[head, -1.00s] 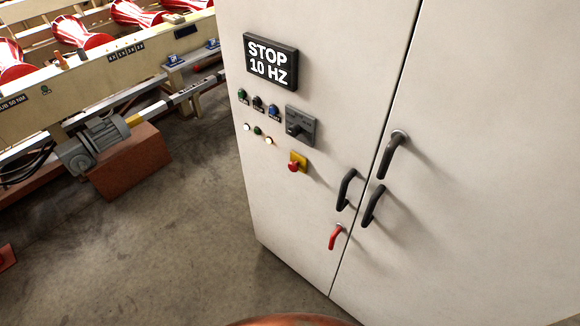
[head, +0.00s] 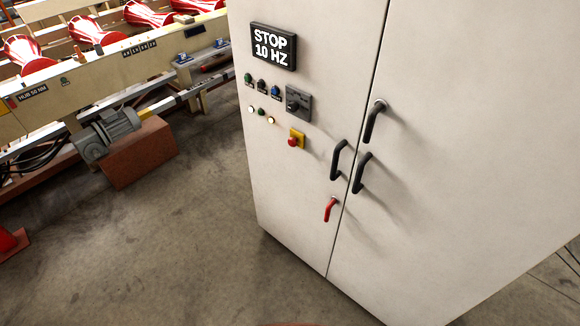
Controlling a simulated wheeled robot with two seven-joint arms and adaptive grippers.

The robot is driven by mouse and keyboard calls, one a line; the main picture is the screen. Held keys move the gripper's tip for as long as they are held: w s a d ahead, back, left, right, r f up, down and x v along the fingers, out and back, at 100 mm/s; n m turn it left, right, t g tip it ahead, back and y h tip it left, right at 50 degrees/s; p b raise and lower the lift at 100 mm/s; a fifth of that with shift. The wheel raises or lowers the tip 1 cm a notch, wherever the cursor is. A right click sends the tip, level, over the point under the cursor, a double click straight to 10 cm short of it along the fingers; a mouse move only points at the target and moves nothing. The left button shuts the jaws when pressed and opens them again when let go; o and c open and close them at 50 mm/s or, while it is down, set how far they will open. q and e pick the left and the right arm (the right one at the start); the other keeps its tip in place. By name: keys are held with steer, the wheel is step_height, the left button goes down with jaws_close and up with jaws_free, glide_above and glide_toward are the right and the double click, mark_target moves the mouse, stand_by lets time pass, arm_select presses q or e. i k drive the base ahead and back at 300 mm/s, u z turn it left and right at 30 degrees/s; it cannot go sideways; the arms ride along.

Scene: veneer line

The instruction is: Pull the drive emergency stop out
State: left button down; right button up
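The drive emergency stop (head: 293,141) is a red mushroom button on a yellow square plate. It sits on the front of a tall white cabinet (head: 450,150), below a grey rotary switch (head: 298,103). From this angle I cannot tell whether the button is pushed in or out. A black display (head: 273,46) above it reads STOP 10 HZ. Neither of my grippers is in the head view.
Small buttons and lamps (head: 262,84) are left of the switch. Black handles (head: 361,173) and a red handle (head: 330,209) stick out from the doors. A conveyor with red rollers (head: 97,31) and a motor (head: 108,133) stand at left. The concrete floor before the cabinet is clear.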

mark_target(292, 143)
steer(key=z, duration=0.15)
steer(key=k, duration=0.45)
steer(key=u, duration=1.05)
steer(key=i, duration=1.4)
steer(key=z, duration=0.35)
